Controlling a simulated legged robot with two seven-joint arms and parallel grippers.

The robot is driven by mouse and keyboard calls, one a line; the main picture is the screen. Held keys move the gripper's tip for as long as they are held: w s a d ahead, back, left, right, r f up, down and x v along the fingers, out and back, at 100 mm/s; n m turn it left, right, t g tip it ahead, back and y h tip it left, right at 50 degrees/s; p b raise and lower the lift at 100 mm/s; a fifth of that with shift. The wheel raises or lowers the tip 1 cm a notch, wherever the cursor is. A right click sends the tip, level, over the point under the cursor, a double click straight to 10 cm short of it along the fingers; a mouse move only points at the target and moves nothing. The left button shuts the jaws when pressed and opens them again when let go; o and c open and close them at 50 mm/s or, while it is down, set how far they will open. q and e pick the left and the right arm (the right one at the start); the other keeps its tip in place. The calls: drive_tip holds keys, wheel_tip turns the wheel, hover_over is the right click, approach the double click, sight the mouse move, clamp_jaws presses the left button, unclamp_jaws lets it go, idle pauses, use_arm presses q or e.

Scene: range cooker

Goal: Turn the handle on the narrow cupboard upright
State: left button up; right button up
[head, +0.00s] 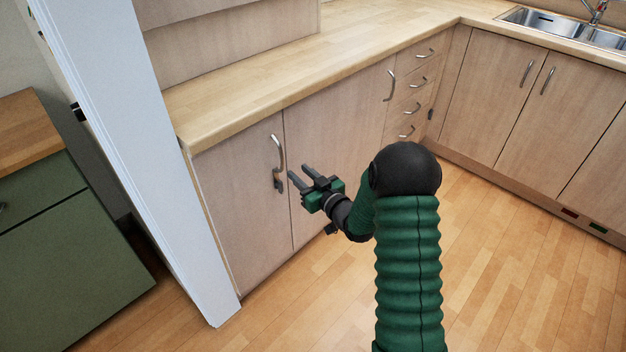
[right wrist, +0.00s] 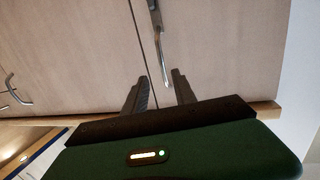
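The narrow cupboard door (head: 238,205) is at the left end of the counter, and its curved metal handle (head: 276,150) is near the door's right edge. The handle runs roughly upright, with a dark piece or shadow at its lower end. My right gripper (head: 297,171) is open and empty, just right of the handle's lower end. In the right wrist view, the handle (right wrist: 158,45) reaches down to between the two fingertips (right wrist: 160,75), nearer the right finger. I cannot tell whether they touch. My left gripper is not in view.
A wider door (head: 335,140) with its own handle (head: 389,86) adjoins on the right, then a stack of drawers (head: 415,95). A white panel (head: 135,150) stands left of the cupboard. The wooden worktop (head: 290,75) overhangs the doors. The floor (head: 480,270) is clear.

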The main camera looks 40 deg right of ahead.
drive_tip(key=s, duration=0.6)
drive_tip(key=shift+s+a+r+p, duration=0.25)
drive_tip(key=shift+s+a+p, duration=0.1)
drive_tip(key=shift+p, duration=0.1)
drive_tip(key=a+f+g, duration=0.4)
drive_tip(key=a+g, duration=0.3)
drive_tip(key=a, duration=0.4)
drive_tip(key=s+a+f+n+g+y, duration=0.15)
drive_tip(key=s+a+g, duration=0.55)
drive_tip(key=s+a, duration=0.9)
wheel_tip(320, 180, up, 24)
drive_tip(key=d+p, duration=0.2)
drive_tip(key=p, duration=2.3)
drive_tip(key=shift+r, duration=0.2)
drive_tip(key=shift+s+y, duration=0.15)
drive_tip(key=shift+y, duration=0.1)
